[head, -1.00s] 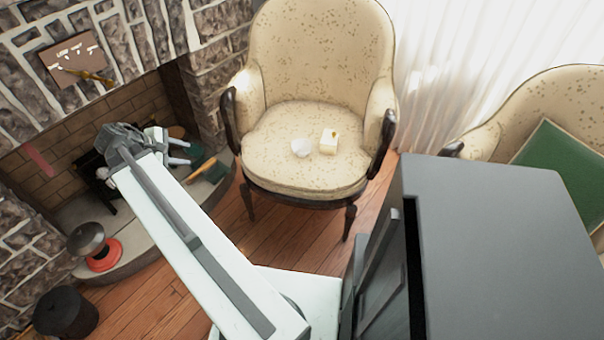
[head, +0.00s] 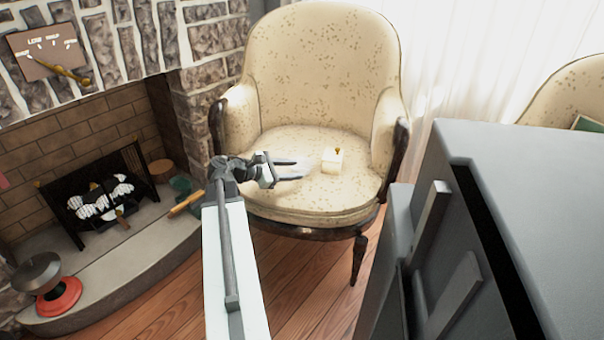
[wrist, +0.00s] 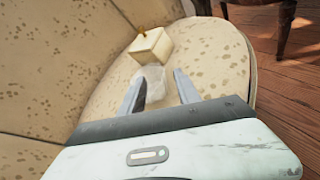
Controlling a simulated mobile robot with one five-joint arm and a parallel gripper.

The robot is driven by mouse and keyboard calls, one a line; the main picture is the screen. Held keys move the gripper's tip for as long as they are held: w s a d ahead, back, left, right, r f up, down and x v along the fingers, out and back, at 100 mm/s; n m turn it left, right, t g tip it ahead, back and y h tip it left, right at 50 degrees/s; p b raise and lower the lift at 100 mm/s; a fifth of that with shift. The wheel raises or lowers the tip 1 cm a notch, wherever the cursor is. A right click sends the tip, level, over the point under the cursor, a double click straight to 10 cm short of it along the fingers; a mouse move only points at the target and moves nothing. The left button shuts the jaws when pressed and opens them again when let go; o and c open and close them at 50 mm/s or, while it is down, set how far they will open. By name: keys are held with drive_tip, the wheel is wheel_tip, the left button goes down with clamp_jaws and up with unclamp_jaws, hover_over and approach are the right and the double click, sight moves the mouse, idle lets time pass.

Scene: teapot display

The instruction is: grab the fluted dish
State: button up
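The fluted dish (wrist: 153,90) is a small, pale, translucent dish on the seat of the cream armchair (head: 345,205). In the wrist view it lies between the two fingers of my gripper (wrist: 158,76). The fingers stand apart, one on each side of it, and I cannot tell whether they touch it. In the head view my gripper (head: 304,168) reaches over the seat from the left and mostly hides the dish.
A cream box-like piece with a small gold knob (head: 332,160) stands just beyond the dish, also visible in the wrist view (wrist: 151,46). The chair's backrest and arms surround the seat. A dark grey cabinet (head: 530,180) stands at right, a fireplace at left.

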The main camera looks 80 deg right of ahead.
sight(305, 171)
drive_tip(key=b+x, duration=0.1)
drive_tip(key=x, duration=0.4)
drive_tip(key=shift+s+d+f+b, duration=0.15)
drive_tip(key=shift+s+d+b, duration=0.1)
drive_tip(key=shift+b, duration=0.15)
drive_tip(key=shift+w, duration=0.1)
clamp_jaws()
